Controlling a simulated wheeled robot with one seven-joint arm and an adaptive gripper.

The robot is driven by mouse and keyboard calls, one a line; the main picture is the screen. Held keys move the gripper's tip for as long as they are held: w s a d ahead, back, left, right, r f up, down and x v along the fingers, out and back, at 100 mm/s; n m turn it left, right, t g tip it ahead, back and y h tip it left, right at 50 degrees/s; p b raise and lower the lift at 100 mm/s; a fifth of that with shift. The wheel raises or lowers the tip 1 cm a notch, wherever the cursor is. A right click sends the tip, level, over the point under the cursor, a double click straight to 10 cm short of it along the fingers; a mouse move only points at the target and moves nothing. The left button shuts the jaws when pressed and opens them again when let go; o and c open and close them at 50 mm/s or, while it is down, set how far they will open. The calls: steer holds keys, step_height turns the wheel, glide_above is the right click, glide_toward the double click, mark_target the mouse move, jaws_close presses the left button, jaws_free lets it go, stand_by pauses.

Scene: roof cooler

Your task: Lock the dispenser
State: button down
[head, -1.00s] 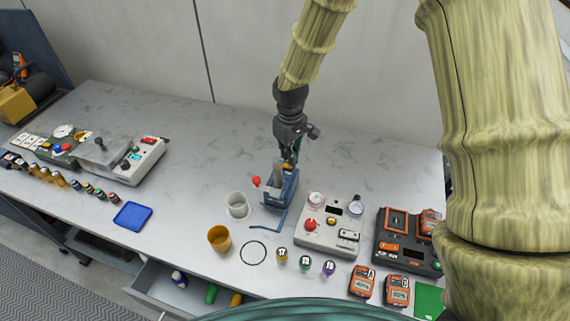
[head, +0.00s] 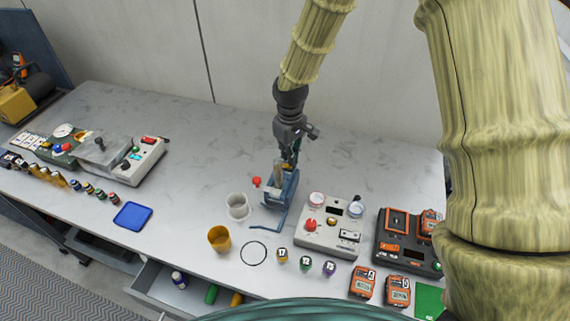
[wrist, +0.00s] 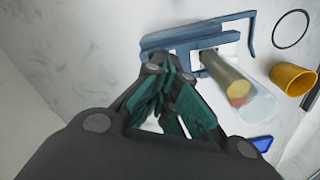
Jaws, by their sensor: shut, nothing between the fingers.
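The blue dispenser (head: 279,192) stands on the table, left of the white control box; it also shows at the top of the wrist view (wrist: 225,24). A thin blue bar sticks out from its base toward the front. A red knob (head: 257,181) is at its left side.
The white control box (head: 330,225) and a dark charger (head: 405,242) are to the right. The table behind is clear.

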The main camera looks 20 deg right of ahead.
mark_target(289, 165)
steer(key=shift+f+b, duration=0.5)
steer(key=shift+f, duration=0.7)
stand_by(1.0)
steer(key=shift+r, duration=0.15)
steer(key=shift+r+p, duration=2.7)
steer(key=shift+r, duration=0.7)
steer(key=shift+s+f, duration=0.1)
